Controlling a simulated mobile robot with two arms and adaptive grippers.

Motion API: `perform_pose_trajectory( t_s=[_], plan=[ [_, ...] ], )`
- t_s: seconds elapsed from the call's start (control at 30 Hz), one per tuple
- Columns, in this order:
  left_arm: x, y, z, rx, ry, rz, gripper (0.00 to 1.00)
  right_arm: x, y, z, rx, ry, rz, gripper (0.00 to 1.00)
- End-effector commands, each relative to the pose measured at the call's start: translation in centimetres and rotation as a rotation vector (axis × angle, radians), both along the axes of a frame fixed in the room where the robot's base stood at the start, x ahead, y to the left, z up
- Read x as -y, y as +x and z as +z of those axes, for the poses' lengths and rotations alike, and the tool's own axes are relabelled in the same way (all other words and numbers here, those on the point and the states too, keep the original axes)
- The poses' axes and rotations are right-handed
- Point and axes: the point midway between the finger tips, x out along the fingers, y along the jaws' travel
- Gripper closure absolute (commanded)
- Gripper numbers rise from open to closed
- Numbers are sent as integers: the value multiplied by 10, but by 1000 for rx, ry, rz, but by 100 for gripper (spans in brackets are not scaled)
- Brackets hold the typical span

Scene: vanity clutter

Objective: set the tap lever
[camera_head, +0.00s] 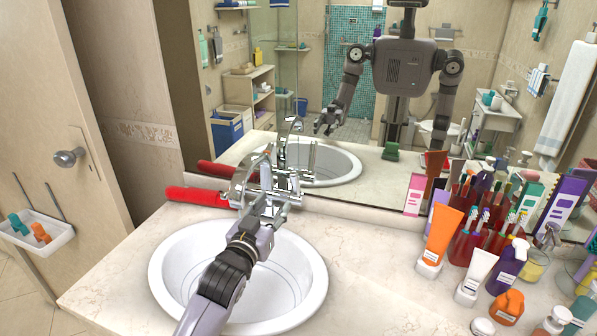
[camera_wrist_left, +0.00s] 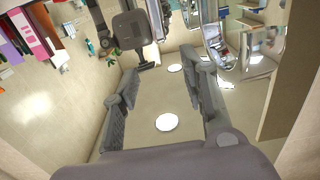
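The chrome tap (camera_head: 278,178) stands at the back rim of the white basin (camera_head: 165,262), in front of the mirror. My left arm reaches over the basin, and my left gripper (camera_head: 268,192) is at the tap, overlapping it in the head view. The silvery parts run together there, so I cannot tell the lever's position or whether I touch it. In the left wrist view my left gripper (camera_wrist_left: 160,85) has its two fingers well apart, with nothing visible between them. My right gripper is not directly in view.
A red cylindrical object (camera_head: 195,196) lies left of the tap. An orange tube (camera_head: 441,238), white tube (camera_head: 476,272), purple pump bottle (camera_head: 507,268) and several other toiletries crowd the counter's right side. The mirror (camera_head: 370,185) closes off the back. The counter's front left is clear.

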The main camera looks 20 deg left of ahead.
Motion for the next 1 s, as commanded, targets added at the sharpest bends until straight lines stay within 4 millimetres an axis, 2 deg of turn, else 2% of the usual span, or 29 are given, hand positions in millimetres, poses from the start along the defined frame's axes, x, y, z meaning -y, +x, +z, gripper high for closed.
perform_pose_trajectory(
  t_s=[0.2, 0.6, 0.8, 1.0],
  plan=[
    [2, 45, 4, 2, 3, 1, 60, -3, -4, 12, -5, 4, -1, 60],
    [4, 119, 4, 3, 5, 0, 60, -4, -2, 26, -3, 5, -1, 60],
    [5, 144, 3, 4, 5, 1, 60, -4, -1, 29, -2, 5, -1, 60],
    [6, 154, 2, 3, 5, 0, 60, -4, 0, 30, 0, 4, 0, 60]
  ],
)
